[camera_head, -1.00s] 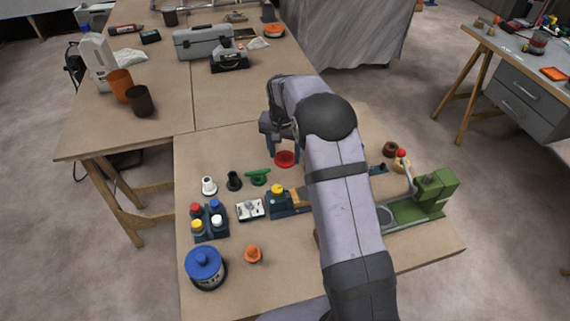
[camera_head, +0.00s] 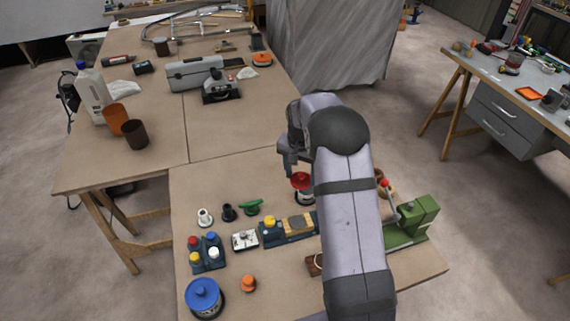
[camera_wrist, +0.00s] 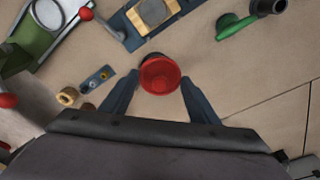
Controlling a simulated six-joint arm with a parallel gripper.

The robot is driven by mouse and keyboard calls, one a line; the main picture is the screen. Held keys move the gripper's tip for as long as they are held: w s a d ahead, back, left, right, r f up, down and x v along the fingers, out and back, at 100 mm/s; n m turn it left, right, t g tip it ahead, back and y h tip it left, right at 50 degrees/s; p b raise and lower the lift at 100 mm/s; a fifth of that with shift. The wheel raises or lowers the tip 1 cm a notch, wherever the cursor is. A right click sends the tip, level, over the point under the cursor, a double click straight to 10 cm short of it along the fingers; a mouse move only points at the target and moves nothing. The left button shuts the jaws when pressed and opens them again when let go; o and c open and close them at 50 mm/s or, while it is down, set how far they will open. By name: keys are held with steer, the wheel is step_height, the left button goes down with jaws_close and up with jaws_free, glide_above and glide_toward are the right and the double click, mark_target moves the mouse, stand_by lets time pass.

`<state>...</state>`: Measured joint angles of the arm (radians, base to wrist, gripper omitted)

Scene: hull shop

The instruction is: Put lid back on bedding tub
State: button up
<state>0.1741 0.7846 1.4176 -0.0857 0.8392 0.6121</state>
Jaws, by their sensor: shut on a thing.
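The red lid (camera_head: 302,180) is between my fingers. In the wrist view the lid (camera_wrist: 160,74) shows its round red top, with one fingertip at each side. My gripper (camera_wrist: 158,80) is shut on it. In the head view my gripper (camera_head: 296,168) is partly hidden by my own arm. A small dark and pale tub body (camera_head: 304,198) shows directly under the lid. I cannot tell whether the lid is seated on it or just above.
A blue-lidded tub (camera_head: 204,298) and an orange knobbed piece (camera_head: 248,284) stand at the front left. A dark blue fixture (camera_head: 288,231) lies in front of the lid. A green press (camera_head: 410,220) stands to the right. The bench behind the lid is clear.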

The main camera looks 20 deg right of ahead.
steer(key=d, duration=0.1)
steer(key=p, duration=0.1)
steer(key=s+d+p, duration=0.1)
steer(key=shift+s+d+r, duration=0.1)
steer(key=shift+d+r, duration=0.15)
steer(key=shift+d, duration=0.05)
steer(key=w+f, duration=0.1)
steer(key=w+n, duration=0.1)
steer(key=shift+w+d+f, duration=0.35)
steer(key=shift+d, duration=0.05)
steer(key=shift+w+r+n, duration=0.1)
steer(key=shift+w+n, duration=0.35)
steer(key=shift+n, duration=0.15)
steer(key=shift+f, duration=0.2)
steer(key=shift+f+b, duration=2)
steer(key=shift+f, duration=1)
steer(key=shift+f, duration=0.15)
steer(key=o, duration=1.6)
